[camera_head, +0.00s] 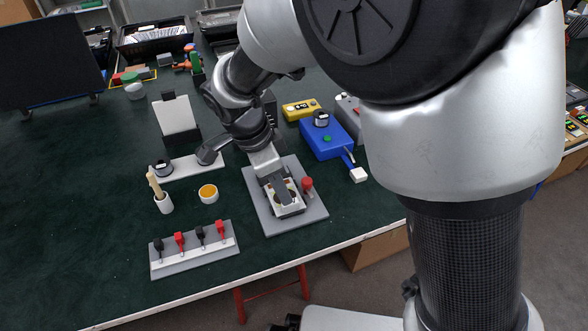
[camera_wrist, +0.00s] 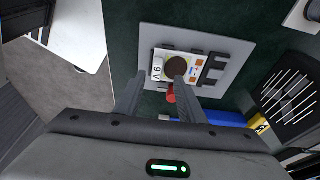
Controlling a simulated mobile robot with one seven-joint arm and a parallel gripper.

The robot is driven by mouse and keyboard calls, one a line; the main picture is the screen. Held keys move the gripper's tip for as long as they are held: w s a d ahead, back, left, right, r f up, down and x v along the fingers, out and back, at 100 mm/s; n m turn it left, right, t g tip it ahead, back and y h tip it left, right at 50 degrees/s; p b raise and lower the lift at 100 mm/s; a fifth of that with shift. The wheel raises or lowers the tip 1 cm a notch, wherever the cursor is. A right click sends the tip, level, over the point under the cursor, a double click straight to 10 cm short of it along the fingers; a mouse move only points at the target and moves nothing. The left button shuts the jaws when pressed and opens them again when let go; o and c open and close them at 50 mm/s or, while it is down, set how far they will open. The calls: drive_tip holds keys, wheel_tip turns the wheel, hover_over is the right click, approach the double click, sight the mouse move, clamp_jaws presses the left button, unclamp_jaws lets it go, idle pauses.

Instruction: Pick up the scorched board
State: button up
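The scorched board (camera_wrist: 192,59) is a small pale board with a dark round burn mark, an orange patch and a "9 V" label. It lies on a grey plate (camera_wrist: 221,46) in the wrist view. In the head view the plate (camera_head: 311,214) is near the table's front edge, and the board (camera_head: 291,211) is partly hidden by my gripper. My gripper (camera_head: 284,192) is above the board, pointing down. In the wrist view its two fingers (camera_wrist: 157,82) are apart, with nothing held between them. I cannot tell whether the right fingertip touches the board.
A red knob (camera_head: 307,183) stands on the plate beside the board. A black bracket (camera_wrist: 214,68) adjoins the board. A blue box (camera_head: 328,137) is behind right. An orange-filled cup (camera_head: 208,193) and a rack of red and black clips (camera_head: 195,249) are at left.

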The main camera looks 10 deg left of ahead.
drive_tip(key=x, duration=0.1)
drive_tip(key=b+x, duration=0.1)
drive_tip(key=x, duration=0.3)
drive_tip(key=shift+s+d, duration=0.15)
drive_tip(key=shift+d, duration=0.15)
drive_tip(key=shift+c, duration=0.2)
clamp_jaws()
